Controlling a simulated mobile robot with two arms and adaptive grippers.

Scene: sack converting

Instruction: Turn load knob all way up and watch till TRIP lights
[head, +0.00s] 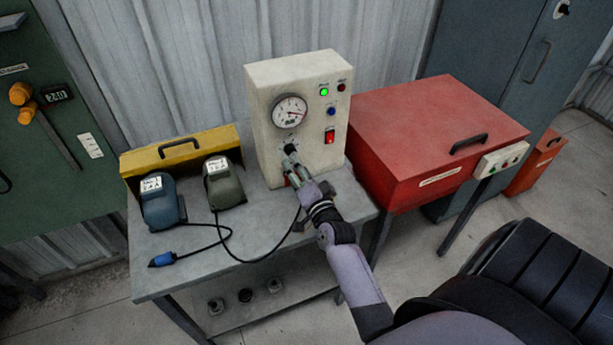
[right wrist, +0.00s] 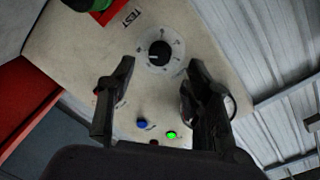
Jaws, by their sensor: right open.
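The cream test box (head: 266,125) stands upright on the bench. Its black load knob (right wrist: 159,53) sits on a pale round dial, with a light pointer mark toward the left in the right wrist view. My right gripper (right wrist: 160,70) is open, its fingers on either side of the knob's line, apparently not touching it. In the head view the right gripper (head: 291,156) is just in front of the knob. A round gauge (head: 290,111) is above; its reading is too small to tell. A green lamp (head: 324,92) is lit; the dark red lamp (head: 341,87) beside it looks unlit. My left gripper is out of view.
A blue button (head: 331,110) and a lit red switch (head: 330,137) are on the box face. Two weight-like units, blue (head: 160,205) and olive (head: 224,185), stand left with a cable. A red cabinet (head: 420,130) is close on the right. The bench front (head: 240,250) is mostly clear.

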